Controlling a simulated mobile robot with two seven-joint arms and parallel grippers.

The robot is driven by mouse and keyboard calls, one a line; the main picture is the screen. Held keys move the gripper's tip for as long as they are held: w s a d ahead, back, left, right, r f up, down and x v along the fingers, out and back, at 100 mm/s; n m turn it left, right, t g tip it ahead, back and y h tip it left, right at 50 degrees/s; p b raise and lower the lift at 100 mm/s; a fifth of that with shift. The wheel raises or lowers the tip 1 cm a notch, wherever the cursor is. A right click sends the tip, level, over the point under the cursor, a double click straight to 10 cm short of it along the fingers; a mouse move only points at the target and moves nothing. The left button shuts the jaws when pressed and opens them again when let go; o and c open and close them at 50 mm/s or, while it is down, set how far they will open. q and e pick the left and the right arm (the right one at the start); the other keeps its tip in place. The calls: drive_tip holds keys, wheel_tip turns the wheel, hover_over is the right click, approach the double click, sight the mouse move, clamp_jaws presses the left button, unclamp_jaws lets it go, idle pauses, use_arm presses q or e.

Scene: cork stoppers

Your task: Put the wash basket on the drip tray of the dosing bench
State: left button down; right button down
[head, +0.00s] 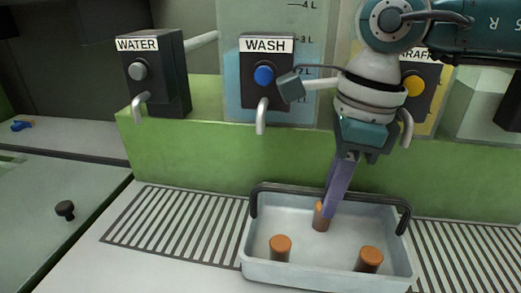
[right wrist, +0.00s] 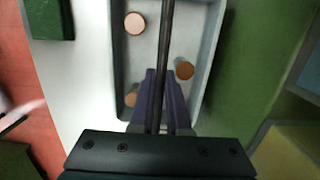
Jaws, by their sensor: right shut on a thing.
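The wash basket is a pale grey open tub (head: 328,276) with a dark bar handle (head: 285,188). Several cork stoppers stand inside it, including ones at the front left (head: 280,248) and front right (head: 369,260). My right gripper (head: 330,205) reaches down from above with its purple fingers at the handle's middle. In the right wrist view, the fingers (right wrist: 163,100) close around the dark handle bar (right wrist: 165,50). The basket is over the slatted drip tray (head: 180,222), below the WASH tap. I cannot tell whether it rests on the slats. My left gripper is not in view.
A green ledge (head: 180,160) runs behind the tray. It carries the WATER dispenser (head: 157,80), the WASH dispenser (head: 266,80) and a yellow-backed one (head: 415,90), partly hidden by my right arm. A black knob (head: 65,210) stands at left. Slats show on both sides of the basket.

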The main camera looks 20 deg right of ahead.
drive_tip(key=shift+f+b, duration=0.25)
drive_tip(key=shift+b, duration=0.05)
drive_tip(key=c, duration=0.9)
unclamp_jaws()
drive_tip(key=shift+r, duration=0.1)
